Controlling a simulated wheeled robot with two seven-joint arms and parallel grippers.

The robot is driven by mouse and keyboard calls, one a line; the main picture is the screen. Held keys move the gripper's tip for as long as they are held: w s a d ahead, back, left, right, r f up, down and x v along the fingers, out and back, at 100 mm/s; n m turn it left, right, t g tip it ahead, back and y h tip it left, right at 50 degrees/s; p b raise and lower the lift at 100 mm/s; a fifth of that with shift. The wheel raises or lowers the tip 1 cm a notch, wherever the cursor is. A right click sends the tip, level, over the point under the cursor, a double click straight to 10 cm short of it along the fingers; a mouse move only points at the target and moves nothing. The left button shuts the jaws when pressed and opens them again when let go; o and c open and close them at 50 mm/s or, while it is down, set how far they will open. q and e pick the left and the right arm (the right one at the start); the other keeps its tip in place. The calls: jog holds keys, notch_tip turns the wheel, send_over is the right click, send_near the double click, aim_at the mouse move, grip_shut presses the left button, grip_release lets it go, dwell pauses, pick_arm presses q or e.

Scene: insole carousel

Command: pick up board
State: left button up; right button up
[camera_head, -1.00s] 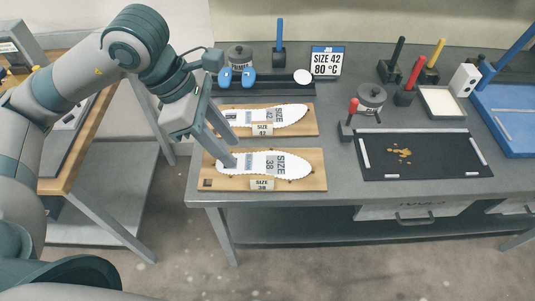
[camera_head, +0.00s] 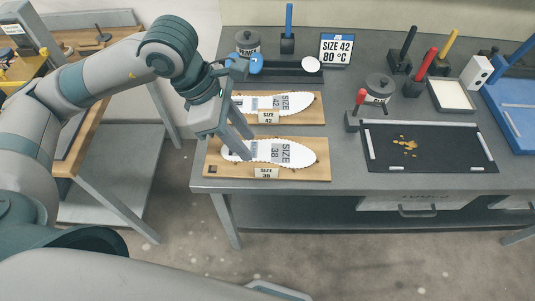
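Two wooden boards lie on the grey table, each with a white insole on it. The front board (camera_head: 308,174) carries the insole marked 38 (camera_head: 300,154) and a SIZE 38 tag (camera_head: 266,173). The back board (camera_head: 313,119) carries the insole marked 42 (camera_head: 303,102) and a SIZE 42 tag (camera_head: 268,118). My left gripper (camera_head: 249,146) is open, its two fingers apart and pointing down over the left part of the boards. The fingers hide part of both insoles. I cannot tell whether they touch anything. My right gripper is not in view.
A SIZE 42 80 °C sign (camera_head: 337,48), a pot (camera_head: 247,42) and a dark rail (camera_head: 290,73) stand behind the boards. To the right are a black mat (camera_head: 430,160), a lidded pot (camera_head: 378,88) and a blue tray (camera_head: 515,115). A wooden side table stands left.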

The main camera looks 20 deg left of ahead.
aim_at(265, 165)
pick_arm(q)
jog(key=p+x, duration=0.2)
jog(key=x, duration=0.4)
jog(key=shift+d+f, duration=0.15)
jog(key=shift+f, duration=0.2)
jog(key=shift+w+d+f, duration=0.1)
jog(key=shift+d+f, duration=0.05)
jog(key=shift+f, duration=0.25)
jog(key=shift+w+d+f+p, duration=0.15)
jog(key=shift+f+p, duration=0.25)
jog(key=shift+p, duration=0.1)
jog(key=p+x, duration=0.1)
jog(key=x, duration=0.2)
jog(key=shift+w+p, duration=0.15)
jog(key=shift+p, duration=0.15)
jog(key=shift+w+d+f, duration=0.1)
jog(key=shift+f, duration=0.55)
grip_shut()
